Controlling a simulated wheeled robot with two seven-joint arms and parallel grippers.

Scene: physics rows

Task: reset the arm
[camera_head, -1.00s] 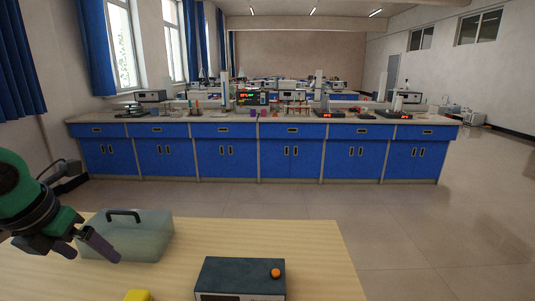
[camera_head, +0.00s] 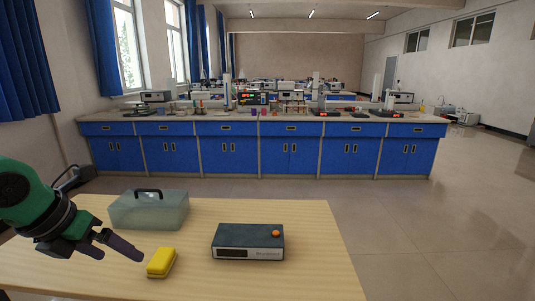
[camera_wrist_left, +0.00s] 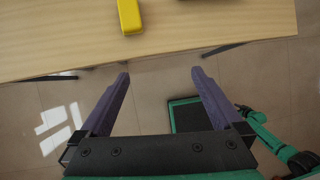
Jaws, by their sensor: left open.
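My left gripper (camera_head: 121,250) is open and empty. In the head view it is over the left part of the wooden table (camera_head: 300,270), left of a yellow block (camera_head: 161,263) and in front of a clear box with a dark handle (camera_head: 150,212). In the left wrist view the two purple fingers of the left gripper (camera_wrist_left: 161,73) are spread wide with nothing between them. They point towards the table's edge, with the yellow block (camera_wrist_left: 130,15) beyond them on the tabletop. My right gripper is not in view.
A dark box-shaped device with an orange knob (camera_head: 248,242) stands on the table right of the yellow block. The table's right side is bare. A long blue bench (camera_head: 260,155) with lab equipment stands farther back, with open floor (camera_head: 420,230) between.

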